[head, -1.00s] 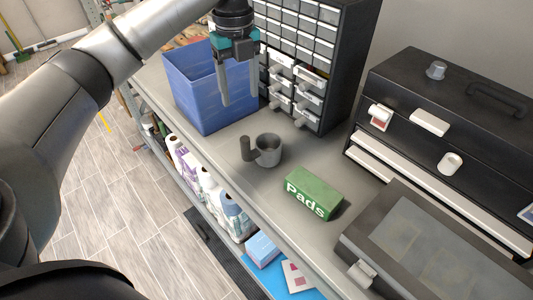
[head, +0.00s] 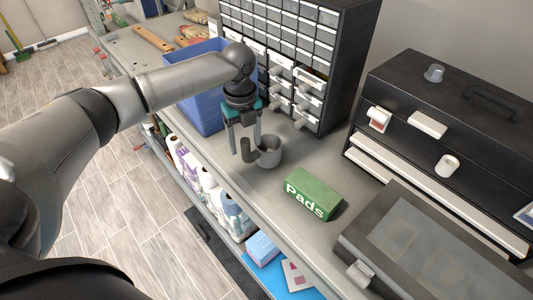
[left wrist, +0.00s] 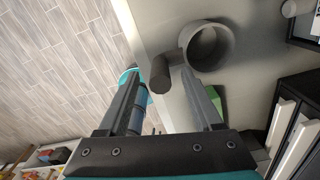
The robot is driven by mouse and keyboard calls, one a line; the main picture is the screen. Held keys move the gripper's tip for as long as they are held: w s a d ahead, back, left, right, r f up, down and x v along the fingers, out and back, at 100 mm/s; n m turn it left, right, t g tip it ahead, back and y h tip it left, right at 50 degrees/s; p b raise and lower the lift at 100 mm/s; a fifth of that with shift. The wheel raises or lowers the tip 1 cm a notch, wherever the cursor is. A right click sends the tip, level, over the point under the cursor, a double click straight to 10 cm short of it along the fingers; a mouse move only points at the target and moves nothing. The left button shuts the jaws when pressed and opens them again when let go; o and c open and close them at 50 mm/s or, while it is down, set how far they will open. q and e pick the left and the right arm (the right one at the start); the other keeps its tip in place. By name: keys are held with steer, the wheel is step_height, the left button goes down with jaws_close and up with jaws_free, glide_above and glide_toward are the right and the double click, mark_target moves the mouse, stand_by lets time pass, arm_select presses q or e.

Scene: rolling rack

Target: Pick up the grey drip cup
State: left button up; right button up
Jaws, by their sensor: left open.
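The grey drip cup (head: 269,151) stands upright on the grey shelf top, with its dark handle (head: 247,150) toward the left. My left gripper (head: 244,150) points down from above at the handle side of the cup, its two fingers apart. In the left wrist view the cup (left wrist: 208,46) shows its open round mouth, and its handle (left wrist: 160,74) lies between the lines of the two fingers (left wrist: 160,85). The fingers are open and hold nothing. Whether a finger touches the cup cannot be told. My right gripper is not in view.
A green Pads box (head: 313,194) sits right of the cup. A blue bin (head: 203,112) and a drawer cabinet (head: 340,60) stand behind. A black toolbox (head: 450,110) and a grey case (head: 400,240) are at the right. The shelf's front edge (head: 225,185) is close to the cup.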

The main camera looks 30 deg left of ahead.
arm_select(q)
steer(key=shift+f, duration=0.45)
steer(key=shift+c, duration=0.2)
jaws_close()
steer(key=shift+r, duration=0.1)
stand_by(0.8)
